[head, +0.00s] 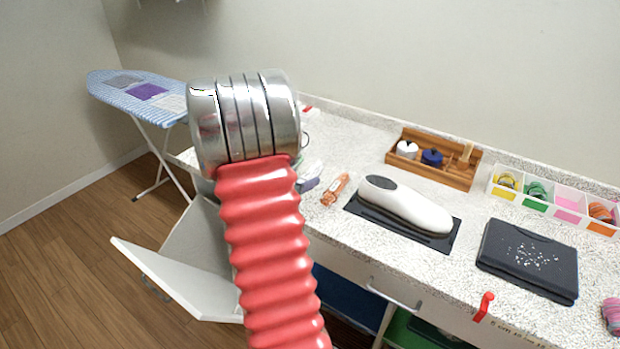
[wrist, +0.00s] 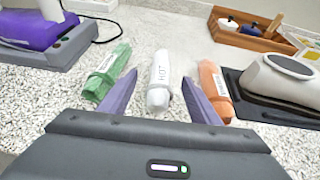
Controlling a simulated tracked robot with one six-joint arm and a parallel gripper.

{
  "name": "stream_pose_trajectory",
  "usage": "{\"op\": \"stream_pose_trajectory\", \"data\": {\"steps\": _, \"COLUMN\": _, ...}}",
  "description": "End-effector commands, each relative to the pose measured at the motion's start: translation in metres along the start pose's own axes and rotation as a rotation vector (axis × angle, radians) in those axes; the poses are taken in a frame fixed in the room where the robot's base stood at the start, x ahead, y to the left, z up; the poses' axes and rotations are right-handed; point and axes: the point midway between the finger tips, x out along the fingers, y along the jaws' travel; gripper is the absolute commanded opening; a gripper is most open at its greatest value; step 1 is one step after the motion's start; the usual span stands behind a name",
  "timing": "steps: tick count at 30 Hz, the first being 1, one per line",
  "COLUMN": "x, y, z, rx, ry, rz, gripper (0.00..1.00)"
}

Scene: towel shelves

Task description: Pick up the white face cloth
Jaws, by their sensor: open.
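A white rolled cloth (wrist: 159,80) with a band that appears to read "HOT" lies on the speckled counter in the wrist view. A green roll (wrist: 108,73) lies to its left and an orange roll (wrist: 215,90) to its right. My gripper (wrist: 160,77) is open, with its two purple fingers pointing towards the rolls. The white roll shows between the fingers; I cannot tell whether they touch it. The head view shows the orange roll (head: 335,188), while my arm hides most of the gripper. A flat whitish cloth (head: 172,103) also lies on the ironing board.
A white iron-like device (head: 405,205) rests on a dark mat right of the rolls. Behind it stands a wooden tray (head: 440,175); a divided white box (head: 545,200) and a dark case (head: 528,258) are further right. A purple-and-grey appliance (wrist: 40,35) stands left. A cabinet door (head: 180,285) hangs open.

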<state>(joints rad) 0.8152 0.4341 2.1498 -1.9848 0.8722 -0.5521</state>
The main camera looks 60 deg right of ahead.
Motion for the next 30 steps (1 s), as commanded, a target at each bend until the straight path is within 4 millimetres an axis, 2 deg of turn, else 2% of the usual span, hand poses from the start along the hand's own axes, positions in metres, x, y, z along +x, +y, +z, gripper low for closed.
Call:
{"op": "stream_pose_trajectory", "data": {"steps": 13, "x": 0.048, "y": -0.003, "z": 0.0, "rx": 0.001, "ry": 0.001, "rz": -0.003, "gripper": 0.57}}
{"op": "stream_pose_trajectory", "data": {"steps": 30, "x": 0.051, "y": -0.003, "z": 0.001, "rx": 0.001, "ry": 0.0, "rz": -0.001, "gripper": 0.57}}
